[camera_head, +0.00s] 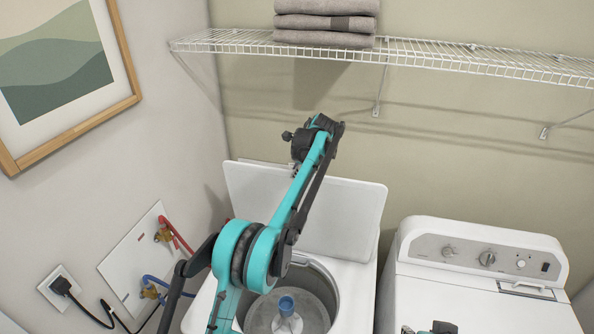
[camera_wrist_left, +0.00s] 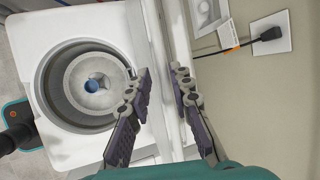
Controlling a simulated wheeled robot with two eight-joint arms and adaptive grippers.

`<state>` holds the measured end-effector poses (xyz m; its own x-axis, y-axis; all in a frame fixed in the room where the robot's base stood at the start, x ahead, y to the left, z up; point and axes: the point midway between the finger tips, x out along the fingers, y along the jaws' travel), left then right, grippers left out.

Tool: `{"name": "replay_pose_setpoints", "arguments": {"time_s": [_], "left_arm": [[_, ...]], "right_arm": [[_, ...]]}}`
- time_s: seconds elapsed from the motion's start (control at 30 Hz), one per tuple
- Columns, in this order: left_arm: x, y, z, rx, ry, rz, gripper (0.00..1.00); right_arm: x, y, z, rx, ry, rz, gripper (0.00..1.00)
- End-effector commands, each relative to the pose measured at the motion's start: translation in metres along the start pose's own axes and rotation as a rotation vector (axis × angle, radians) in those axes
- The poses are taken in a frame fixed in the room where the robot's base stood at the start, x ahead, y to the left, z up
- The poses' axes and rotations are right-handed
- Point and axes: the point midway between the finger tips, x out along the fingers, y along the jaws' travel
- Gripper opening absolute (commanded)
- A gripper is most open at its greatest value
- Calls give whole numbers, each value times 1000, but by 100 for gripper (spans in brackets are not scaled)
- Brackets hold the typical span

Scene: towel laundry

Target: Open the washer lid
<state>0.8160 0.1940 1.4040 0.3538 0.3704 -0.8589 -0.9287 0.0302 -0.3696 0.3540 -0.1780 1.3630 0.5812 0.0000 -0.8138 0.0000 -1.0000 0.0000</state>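The white washer (camera_head: 352,290) stands at the lower middle with its round tub open. Its lid (camera_head: 345,215) is raised and leans upright at the back, partly hidden behind my left arm. The lid edge and open tub also show in the left wrist view, with the washer (camera_wrist_left: 70,30) on the left. My left gripper (camera_wrist_left: 160,75) is open, its two fingers apart above the back of the washer. In the head view its fingers are mostly hidden behind the arm. I cannot tell whether they touch the lid. Small dark parts at the bottom edge may be my right gripper.
A white dryer (camera_head: 450,290) with a knobbed panel stands right of the washer. A wire shelf (camera_head: 450,55) with folded towels (camera_head: 325,22) hangs above. Hoses (camera_head: 175,238) and a plugged cord (camera_head: 62,286) are at the left wall.

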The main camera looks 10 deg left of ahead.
Motion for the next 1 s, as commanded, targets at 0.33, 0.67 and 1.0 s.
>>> {"name": "replay_pose_setpoints", "arguments": {"time_s": [0.33, 0.67, 1.0], "left_arm": [[-27, 0, 0, 2, 0, 0, 20], [-96, 0, -1, 2, 0, 0, 20], [-119, -1, 0, 0, 0, 0, 20]], "right_arm": [[0, 0, 0, 0, 0, 0, 40], [0, 0, 0, 0, 0, 0, 40], [0, 0, 0, 0, 0, 0, 40]]}}
